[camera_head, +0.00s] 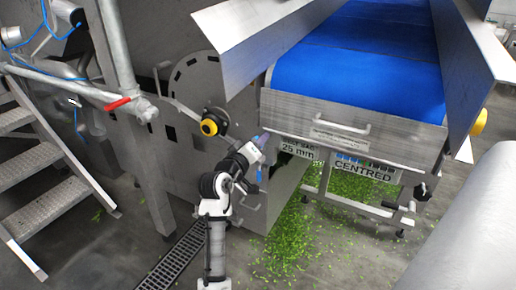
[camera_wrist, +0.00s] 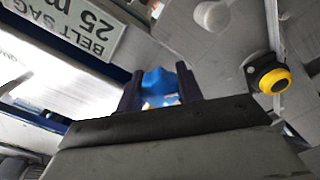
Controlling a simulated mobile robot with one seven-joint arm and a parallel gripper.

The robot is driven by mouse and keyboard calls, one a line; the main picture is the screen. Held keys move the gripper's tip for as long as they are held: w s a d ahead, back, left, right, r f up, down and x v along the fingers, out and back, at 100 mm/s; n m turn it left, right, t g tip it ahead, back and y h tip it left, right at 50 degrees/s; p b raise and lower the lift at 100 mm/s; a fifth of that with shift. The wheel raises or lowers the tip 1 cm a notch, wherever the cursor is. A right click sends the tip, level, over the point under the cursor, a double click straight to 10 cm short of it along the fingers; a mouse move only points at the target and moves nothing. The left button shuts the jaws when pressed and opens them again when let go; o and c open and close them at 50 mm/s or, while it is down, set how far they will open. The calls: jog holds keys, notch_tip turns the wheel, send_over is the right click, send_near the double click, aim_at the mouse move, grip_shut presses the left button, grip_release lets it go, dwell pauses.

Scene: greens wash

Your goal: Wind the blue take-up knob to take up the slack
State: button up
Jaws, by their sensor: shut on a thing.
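The blue take-up knob (camera_wrist: 158,80) sits between the two dark fingers of my gripper (camera_wrist: 160,88) in the wrist view. The fingers are shut on its sides and hide part of it. In the head view my gripper (camera_head: 260,146) is at the machine's side, just left of the belt sag sign (camera_head: 298,149), which reads 25 mm. The knob is mostly hidden there. The blue belt (camera_head: 358,65) lies on the conveyor above and to the right.
A yellow and black round button (camera_head: 209,127) is left of my gripper and also shows in the wrist view (camera_wrist: 273,80). A second sign (camera_head: 364,171) reads CENTRED. Metal steps (camera_head: 40,205) stand at left. Green scraps (camera_head: 290,240) litter the floor under the conveyor.

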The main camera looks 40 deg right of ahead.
jog(key=shift+f+m+b, duration=0.1)
jog(key=shift+m+b, duration=0.25)
jog(key=shift+m, duration=0.35)
jog(key=o, duration=1)
jog(key=shift+a, duration=0.1)
jog(key=b+v, duration=0.1)
jog(key=v, duration=1.2)
jog(key=shift+s+a, duration=0.1)
jog(key=shift+a, duration=0.25)
